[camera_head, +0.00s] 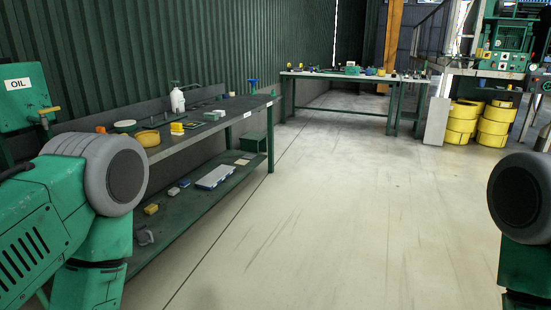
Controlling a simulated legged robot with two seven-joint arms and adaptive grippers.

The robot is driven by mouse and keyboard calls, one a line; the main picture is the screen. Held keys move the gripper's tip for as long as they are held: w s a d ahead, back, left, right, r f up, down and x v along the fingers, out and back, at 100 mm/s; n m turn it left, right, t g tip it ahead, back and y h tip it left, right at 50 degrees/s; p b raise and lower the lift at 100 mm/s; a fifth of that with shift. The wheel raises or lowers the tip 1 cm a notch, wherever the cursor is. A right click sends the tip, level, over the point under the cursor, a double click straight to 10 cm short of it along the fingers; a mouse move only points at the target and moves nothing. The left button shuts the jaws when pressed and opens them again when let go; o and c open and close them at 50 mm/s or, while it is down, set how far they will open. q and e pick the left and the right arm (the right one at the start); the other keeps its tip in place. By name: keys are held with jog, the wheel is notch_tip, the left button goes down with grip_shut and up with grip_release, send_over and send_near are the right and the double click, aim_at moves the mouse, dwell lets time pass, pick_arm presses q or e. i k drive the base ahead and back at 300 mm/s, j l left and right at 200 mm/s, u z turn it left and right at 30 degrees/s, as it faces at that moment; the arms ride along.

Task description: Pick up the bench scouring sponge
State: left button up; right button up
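A small yellow block (177,128), which may be the scouring sponge, lies on top of the long green-framed bench (220,122) along the left wall. It is too small to tell its surface. Another small yellow block (151,209) lies on the bench's lower shelf, and I cannot tell if it is a sponge. Neither gripper is in view. Green and grey parts of my arms show at the left and right edges, well apart from both blocks.
A white bottle (178,101) and a yellow bowl (148,138) stand on the bench. A green oil container (20,98) is at the left. A second bench (350,76) with small items is at the back. The middle floor is clear.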

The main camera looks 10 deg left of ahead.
aim_at(212, 116)
jog(key=i+u, duration=0.25)
jog(key=i, duration=1.9)
